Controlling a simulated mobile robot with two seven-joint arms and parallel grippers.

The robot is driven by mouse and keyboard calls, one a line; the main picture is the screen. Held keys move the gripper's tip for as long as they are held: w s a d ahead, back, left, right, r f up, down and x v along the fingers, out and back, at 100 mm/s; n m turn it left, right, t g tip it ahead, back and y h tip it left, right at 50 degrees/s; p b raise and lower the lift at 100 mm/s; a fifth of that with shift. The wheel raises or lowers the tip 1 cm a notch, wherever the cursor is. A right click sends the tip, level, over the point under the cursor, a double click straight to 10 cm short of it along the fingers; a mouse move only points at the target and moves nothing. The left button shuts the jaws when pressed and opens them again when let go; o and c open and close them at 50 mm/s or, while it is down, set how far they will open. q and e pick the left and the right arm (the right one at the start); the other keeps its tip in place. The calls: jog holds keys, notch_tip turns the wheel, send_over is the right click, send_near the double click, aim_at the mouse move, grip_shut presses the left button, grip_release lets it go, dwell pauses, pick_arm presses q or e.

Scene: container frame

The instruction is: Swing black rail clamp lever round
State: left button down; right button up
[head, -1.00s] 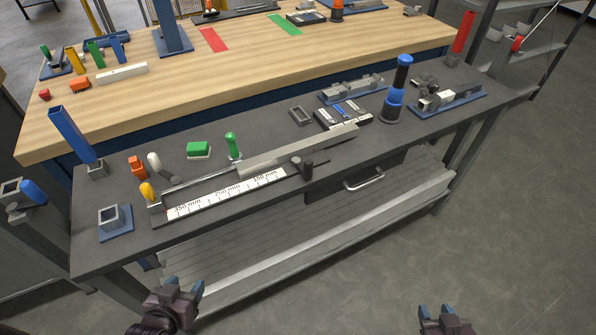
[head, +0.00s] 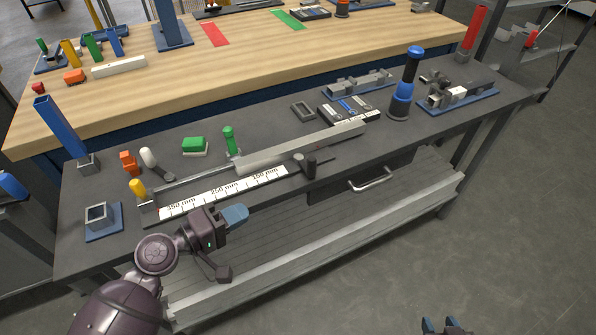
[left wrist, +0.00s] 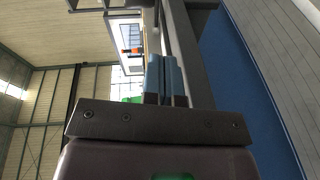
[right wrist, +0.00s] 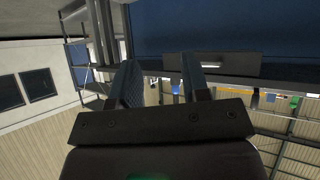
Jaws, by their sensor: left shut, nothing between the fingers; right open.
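Neither wrist view shows the lever.
A yellow knob (head: 137,187) stands at the rail's left end and a green handle (head: 231,141) behind it. A drawer handle (head: 372,180) sticks out below the bench front. A blue and black post (head: 405,85) stands to the right. A slatted shelf (head: 300,235) lies underneath.

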pick_arm(q)
notch_tip(320, 180, up, 2)
jog(key=w+n+h, duration=0.1)
jog(key=w, duration=0.1)
jog(key=p, duration=0.2)
send_near(307, 167)
jog(key=shift+h, duration=0.3)
jog(key=x, duration=0.7)
jog(key=shift+w+d+f, duration=0.15)
jog(key=shift+w+f, duration=0.05)
jog(key=shift+w, duration=0.05)
pick_arm(e)
jog(key=shift+s+r, duration=0.15)
jog(key=shift+r, duration=0.15)
pick_arm(q)
jog(key=shift+d, duration=0.15)
